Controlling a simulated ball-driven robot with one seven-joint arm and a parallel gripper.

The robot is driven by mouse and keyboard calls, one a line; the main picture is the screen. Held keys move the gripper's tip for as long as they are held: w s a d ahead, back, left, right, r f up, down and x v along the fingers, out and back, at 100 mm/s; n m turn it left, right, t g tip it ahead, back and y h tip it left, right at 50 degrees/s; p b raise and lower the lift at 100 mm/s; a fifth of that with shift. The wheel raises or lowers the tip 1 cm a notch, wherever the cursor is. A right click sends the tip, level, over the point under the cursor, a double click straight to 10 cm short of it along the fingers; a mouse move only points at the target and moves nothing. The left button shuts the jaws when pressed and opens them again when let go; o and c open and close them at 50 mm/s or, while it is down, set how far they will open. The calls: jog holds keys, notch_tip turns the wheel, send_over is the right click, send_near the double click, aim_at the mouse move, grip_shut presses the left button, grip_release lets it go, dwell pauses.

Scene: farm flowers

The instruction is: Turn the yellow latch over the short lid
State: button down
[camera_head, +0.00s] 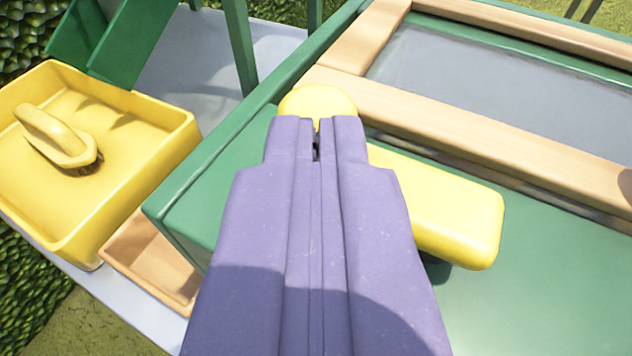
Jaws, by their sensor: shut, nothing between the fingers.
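The yellow latch (447,212) lies on the green top of a box, with its rounded end showing just beyond my fingertips and its bar reaching out to the lower right. My gripper (316,140) is shut and empty, and its purple fingers cover the middle of the latch. I cannot tell whether the fingers touch it. A lid with a wooden frame and grey pane (480,95) lies beyond the latch at the upper right. The latch bar lies on the green surface in front of the lid's near edge.
A yellow tray (110,130) with a yellow handled piece (55,137) in it stands at the left. A wooden tray (150,262) sits below it. Green posts (240,45) rise at the top left. The green top (560,290) at the lower right is clear.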

jog(key=shift+w, duration=0.3)
